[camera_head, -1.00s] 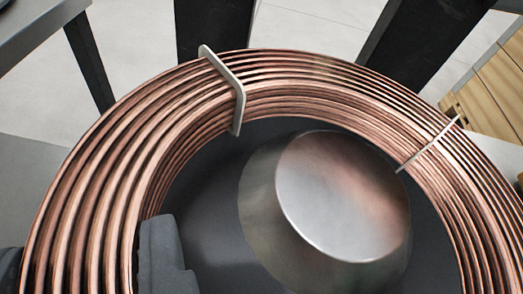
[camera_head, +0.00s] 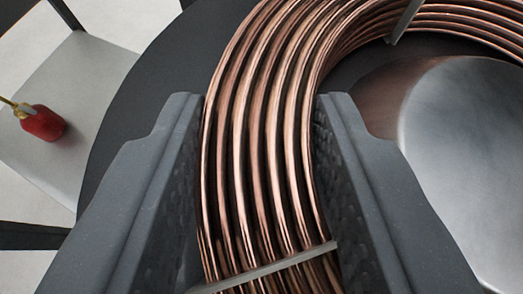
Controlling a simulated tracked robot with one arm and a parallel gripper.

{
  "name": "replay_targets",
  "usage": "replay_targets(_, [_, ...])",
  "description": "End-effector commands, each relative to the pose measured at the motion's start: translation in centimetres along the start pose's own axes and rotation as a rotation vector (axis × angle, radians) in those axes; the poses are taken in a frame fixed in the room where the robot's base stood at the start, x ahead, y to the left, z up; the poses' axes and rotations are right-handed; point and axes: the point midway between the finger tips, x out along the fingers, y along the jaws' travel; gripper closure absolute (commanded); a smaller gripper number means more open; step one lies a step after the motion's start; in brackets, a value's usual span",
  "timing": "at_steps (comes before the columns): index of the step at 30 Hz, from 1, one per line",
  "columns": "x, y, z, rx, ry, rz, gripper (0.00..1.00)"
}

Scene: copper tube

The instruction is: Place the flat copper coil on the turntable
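The flat copper coil (camera_head: 262,140) lies around a shiny metal cone-shaped hub (camera_head: 470,140) on the dark round turntable (camera_head: 145,75). Pale straps cross the coil, one near the bottom (camera_head: 285,266) and one at the top right. My gripper (camera_head: 260,110) has one dark finger outside the coil and one inside its ring, straddling the windings. Both fingers are very close to the coil's sides; whether they press on it cannot be told. The coil's right and near parts are outside the view, and its underside is hidden.
A red object with a yellowish tip (camera_head: 43,122) lies on a grey surface (camera_head: 85,90) at the left, beyond the turntable's edge. Pale floor shows past it. Dark bars are at the far left.

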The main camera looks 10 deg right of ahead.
Motion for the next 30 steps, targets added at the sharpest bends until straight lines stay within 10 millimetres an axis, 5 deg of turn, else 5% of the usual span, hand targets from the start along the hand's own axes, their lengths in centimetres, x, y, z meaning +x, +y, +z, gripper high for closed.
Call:
replay_targets(14, [-0.7, 0.1, 0.1, 0.0, -0.003, 0.001, 0.59])
replay_targets(30, [-9.1, 0.1, -0.1, 0.002, -0.001, 0.0, 0.59])
